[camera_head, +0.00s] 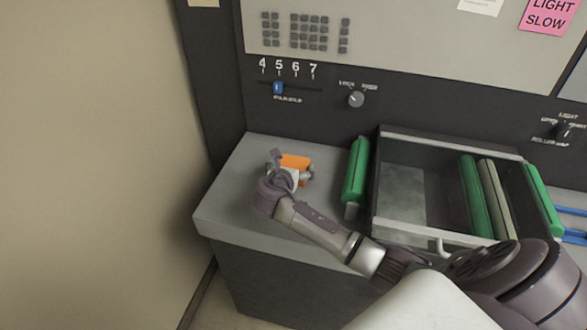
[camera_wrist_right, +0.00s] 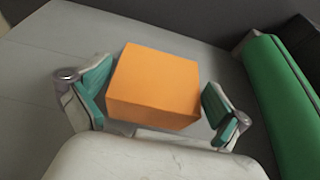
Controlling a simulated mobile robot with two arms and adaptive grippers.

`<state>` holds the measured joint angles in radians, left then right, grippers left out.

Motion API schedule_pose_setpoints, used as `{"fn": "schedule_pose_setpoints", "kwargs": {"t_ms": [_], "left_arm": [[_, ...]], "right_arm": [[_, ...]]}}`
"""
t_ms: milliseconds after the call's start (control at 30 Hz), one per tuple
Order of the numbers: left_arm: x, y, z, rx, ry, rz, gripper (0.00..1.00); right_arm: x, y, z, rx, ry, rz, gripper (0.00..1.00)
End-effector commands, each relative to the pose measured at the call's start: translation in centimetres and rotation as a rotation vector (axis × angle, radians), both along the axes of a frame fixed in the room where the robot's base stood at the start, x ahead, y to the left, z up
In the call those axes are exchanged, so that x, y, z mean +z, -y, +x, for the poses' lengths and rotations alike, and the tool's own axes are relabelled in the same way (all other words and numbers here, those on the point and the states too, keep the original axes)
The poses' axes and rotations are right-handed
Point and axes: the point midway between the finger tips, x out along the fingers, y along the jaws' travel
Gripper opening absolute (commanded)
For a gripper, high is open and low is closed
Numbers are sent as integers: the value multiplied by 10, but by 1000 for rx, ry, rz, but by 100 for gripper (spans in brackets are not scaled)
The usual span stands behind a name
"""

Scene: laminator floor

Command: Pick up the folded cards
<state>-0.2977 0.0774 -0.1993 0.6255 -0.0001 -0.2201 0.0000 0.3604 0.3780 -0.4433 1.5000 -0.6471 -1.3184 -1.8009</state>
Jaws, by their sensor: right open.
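The folded cards appear to be the orange block (camera_head: 297,160) on the grey counter at the left, partly hidden behind my right gripper in the head view. In the right wrist view the orange block (camera_wrist_right: 153,84) lies between the two teal-padded fingers. The block rests on the counter. My left gripper is not in view.
A green roller (camera_head: 356,170) lies just right of the block; it also shows in the wrist view (camera_wrist_right: 282,100). Right of it is an open dark tray (camera_head: 403,194) with green and grey rollers. A control panel (camera_head: 410,60) stands behind. The counter's left end (camera_head: 225,205) is clear.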

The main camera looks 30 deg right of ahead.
Motion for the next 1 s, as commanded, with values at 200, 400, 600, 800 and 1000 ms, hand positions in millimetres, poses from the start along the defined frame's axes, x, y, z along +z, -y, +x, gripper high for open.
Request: {"fn": "schedule_pose_setpoints", "kwargs": {"t_ms": [200,400,600,800,1000], "left_arm": [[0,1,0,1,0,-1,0],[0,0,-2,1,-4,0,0],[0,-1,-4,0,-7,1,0],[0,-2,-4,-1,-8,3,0],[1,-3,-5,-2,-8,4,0]], "right_arm": [[-7,10,9,2,0,1,100],[-7,10,9,2,0,1,95],[-7,9,8,2,-1,1,62],[-6,10,9,2,1,0,42],[-5,10,9,2,-1,1,42]]}}
